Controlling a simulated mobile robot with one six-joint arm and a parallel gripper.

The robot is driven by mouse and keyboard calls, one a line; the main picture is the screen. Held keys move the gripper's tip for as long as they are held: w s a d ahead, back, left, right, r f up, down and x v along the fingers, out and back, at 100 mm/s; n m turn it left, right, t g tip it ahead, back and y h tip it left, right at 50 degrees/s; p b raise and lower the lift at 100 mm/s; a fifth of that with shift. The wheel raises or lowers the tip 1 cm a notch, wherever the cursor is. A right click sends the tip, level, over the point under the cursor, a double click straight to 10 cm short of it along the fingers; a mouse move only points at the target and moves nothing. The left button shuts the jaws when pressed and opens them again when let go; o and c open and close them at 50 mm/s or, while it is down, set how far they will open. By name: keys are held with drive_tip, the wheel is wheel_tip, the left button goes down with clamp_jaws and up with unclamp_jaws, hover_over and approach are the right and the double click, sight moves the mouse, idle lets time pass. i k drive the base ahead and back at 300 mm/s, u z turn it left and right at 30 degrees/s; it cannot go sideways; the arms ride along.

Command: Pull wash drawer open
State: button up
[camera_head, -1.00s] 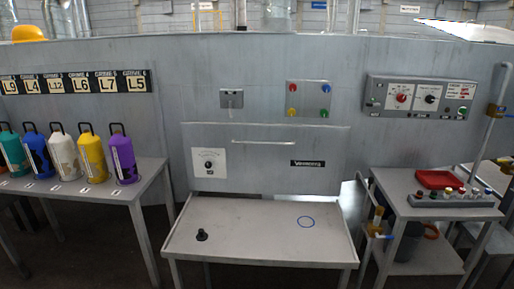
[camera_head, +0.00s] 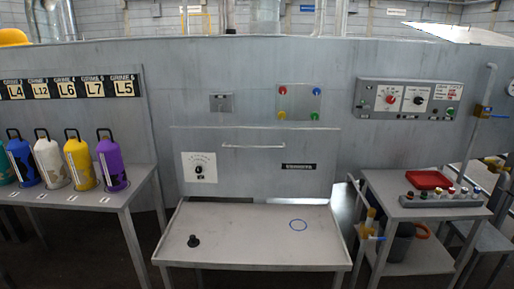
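The wash drawer front (camera_head: 255,170) is a grey panel set in the grey wall, in the middle of the head view. A pale horizontal bar handle (camera_head: 253,147) runs across its upper part. The panel carries a white dial plate (camera_head: 199,167) at left and a dark label (camera_head: 299,167) at right. The panel looks flush with the wall, so the drawer appears shut. My gripper is not in view.
A grey table (camera_head: 250,252) with a black knob (camera_head: 193,241) and blue circle stands below the panel. Colored canisters (camera_head: 78,160) stand on a left bench. A right-hand cart (camera_head: 425,209) holds a red tray (camera_head: 428,180). A control box (camera_head: 408,98) hangs above.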

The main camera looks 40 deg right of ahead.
sight(236, 162)
drive_tip(key=i, duration=0.9)
drive_tip(key=u, duration=0.05)
